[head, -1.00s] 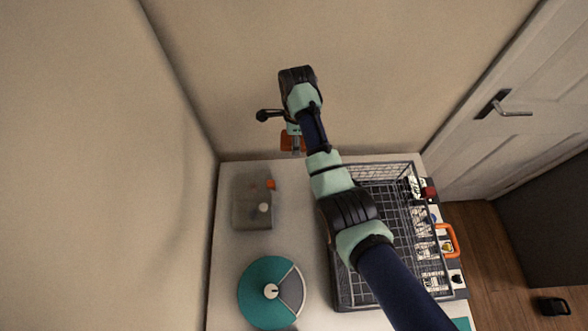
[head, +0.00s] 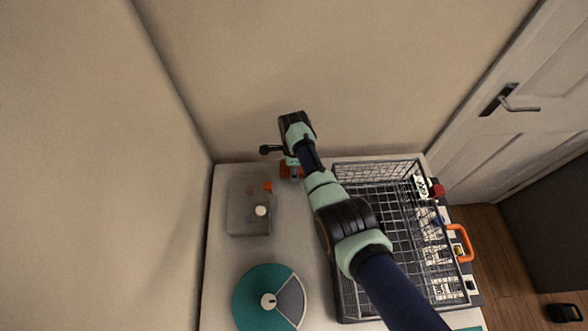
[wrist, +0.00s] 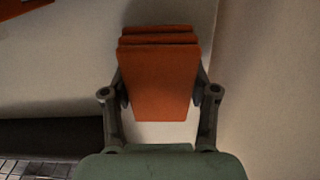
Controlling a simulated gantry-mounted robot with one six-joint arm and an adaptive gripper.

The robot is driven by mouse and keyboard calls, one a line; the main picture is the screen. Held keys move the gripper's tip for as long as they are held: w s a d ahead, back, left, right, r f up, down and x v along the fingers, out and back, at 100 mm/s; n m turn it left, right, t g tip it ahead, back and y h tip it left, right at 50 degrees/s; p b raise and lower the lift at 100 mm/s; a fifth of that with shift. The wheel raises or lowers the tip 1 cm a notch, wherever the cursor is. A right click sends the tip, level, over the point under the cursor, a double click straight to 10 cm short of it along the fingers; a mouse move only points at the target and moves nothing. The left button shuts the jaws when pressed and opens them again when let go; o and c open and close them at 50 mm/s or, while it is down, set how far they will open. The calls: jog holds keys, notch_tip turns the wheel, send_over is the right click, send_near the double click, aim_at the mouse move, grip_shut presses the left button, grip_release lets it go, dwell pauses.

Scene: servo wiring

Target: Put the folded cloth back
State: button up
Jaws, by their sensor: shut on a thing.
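The folded cloth (wrist: 158,82) is an orange stack of several layers in the wrist view. My gripper (wrist: 166,95) is shut on it, with one finger at each side edge. In the head view my gripper (head: 291,164) is over the back edge of the white table, left of the wire basket. The orange cloth (head: 285,172) shows partly below it there. I cannot tell whether the cloth touches the table.
A wire basket (head: 375,240) stands right of my gripper. A grey translucent box (head: 238,222) and a teal round disc (head: 258,285) lie to the left. Another orange thing (wrist: 18,8) is cut off at the wrist view's corner. Walls close in behind and left.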

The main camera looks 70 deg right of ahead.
jog(key=shift+f+b, duration=0.55)
jog(key=shift+f, duration=0.05)
jog(key=o, duration=1.6)
jog(key=shift+c, duration=0.2)
notch_tip(320, 180, up, 9)
jog(key=p, duration=0.4)
jog(key=shift+s+f, duration=0.15)
